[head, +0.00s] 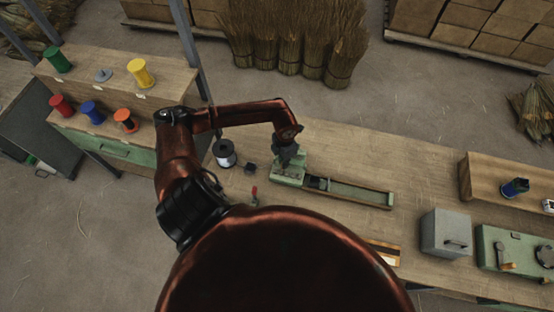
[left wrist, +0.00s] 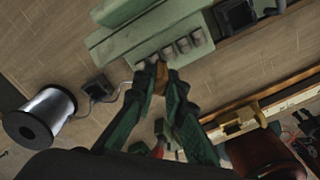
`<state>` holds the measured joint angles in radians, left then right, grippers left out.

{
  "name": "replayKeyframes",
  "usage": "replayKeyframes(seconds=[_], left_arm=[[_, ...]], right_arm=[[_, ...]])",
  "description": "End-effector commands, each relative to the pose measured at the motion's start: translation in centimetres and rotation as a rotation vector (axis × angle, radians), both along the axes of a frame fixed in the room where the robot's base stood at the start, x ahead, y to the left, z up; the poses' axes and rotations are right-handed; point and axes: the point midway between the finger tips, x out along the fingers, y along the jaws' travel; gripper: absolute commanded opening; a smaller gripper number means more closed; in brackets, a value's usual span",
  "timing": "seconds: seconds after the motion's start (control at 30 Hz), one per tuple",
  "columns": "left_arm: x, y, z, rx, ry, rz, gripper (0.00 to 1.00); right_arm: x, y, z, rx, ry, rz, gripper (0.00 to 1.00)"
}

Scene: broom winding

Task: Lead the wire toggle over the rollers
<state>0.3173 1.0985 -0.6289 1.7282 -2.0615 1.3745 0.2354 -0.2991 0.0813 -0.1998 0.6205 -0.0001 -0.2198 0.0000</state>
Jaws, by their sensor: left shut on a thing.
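My left gripper (head: 291,156) is above the left end of the green winding device (head: 345,190). In the left wrist view its fingertips (left wrist: 160,80) are shut on a small tan-orange toggle (left wrist: 161,72), mostly hidden between them. The toggle is right beside the row of several grey rollers (left wrist: 182,46) on the green block; I cannot tell whether it touches them. The wire spool (head: 224,152) stands to the left and also shows in the left wrist view (left wrist: 45,115). A pale wire (left wrist: 122,88) curves between a small black guide (left wrist: 98,87) and the fingertips. My right gripper is out of view.
A red-handled tool (head: 254,195) lies in front of the device. A grey box (head: 446,233) and a green crank unit (head: 512,252) stand at the right. Coloured spools (head: 140,73) sit on a shelf at the left. Bare bench shows behind the device.

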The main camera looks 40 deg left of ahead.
Motion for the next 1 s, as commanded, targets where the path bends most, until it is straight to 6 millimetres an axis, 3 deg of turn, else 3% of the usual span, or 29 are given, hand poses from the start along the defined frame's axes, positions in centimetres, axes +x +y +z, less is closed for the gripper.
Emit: replayKeyframes(seconds=[0.6, 1.0], left_arm=[[4.6, -8.4, -0.1, -0.001, -0.002, -0.004, 0.00], [6.2, -11.2, 0.0, 0.001, 0.000, -0.003, 0.00]], right_arm=[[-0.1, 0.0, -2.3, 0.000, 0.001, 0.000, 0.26], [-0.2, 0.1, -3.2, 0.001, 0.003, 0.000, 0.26]])
